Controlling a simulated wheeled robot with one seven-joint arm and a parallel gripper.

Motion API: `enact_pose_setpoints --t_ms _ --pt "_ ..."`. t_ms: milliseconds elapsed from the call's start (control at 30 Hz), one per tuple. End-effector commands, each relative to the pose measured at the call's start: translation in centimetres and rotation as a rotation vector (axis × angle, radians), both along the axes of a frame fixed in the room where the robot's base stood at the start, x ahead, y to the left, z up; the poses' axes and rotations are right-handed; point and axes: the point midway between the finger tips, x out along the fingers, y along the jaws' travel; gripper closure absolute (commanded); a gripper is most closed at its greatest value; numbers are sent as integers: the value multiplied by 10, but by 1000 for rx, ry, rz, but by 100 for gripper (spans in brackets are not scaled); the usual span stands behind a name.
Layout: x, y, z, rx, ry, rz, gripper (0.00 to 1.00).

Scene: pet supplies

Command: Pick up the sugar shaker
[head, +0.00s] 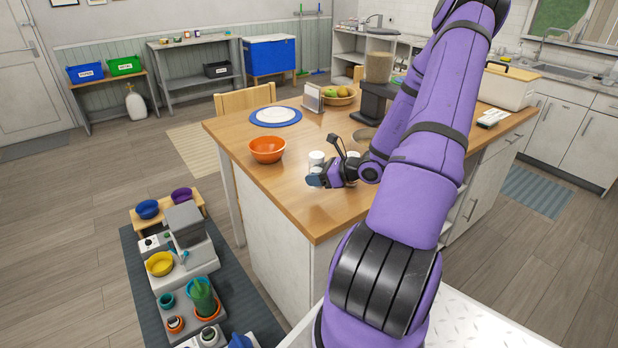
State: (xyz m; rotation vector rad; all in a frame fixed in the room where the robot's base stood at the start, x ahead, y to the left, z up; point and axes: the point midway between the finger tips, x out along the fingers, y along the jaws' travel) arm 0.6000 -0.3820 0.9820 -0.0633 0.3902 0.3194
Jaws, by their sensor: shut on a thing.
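My gripper (316,179) is low over the near part of the wooden island top, shut on a small white-topped container, which I take to be the sugar shaker (317,158). Its pale top shows upright above the blue-grey fingertips; the fingers hide much of its body. I cannot tell whether its base touches the tabletop. A second small white-topped container (353,156) stands just behind the gripper, partly hidden by my wrist.
On the island top (235,137), an orange bowl (267,149) is left of my gripper. A blue-rimmed plate (275,116), a napkin holder (312,98), a fruit bowl (339,96) and a dark dispenser (376,103) stand farther back. The front corner is clear.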

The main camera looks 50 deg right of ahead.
Motion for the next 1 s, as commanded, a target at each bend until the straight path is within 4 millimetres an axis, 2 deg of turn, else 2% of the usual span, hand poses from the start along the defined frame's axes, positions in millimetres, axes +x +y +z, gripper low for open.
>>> enact_pose_setpoints --t_ms 33,300,500,700,1000 --pt "-13 -3 2 -1 0 -3 81" --pt "-80 -13 8 0 0 -3 81" --pt "-114 -18 11 -1 0 -1 81" --pt "-130 -21 12 0 -1 0 81" --pt "-129 -20 12 0 -1 7 81"
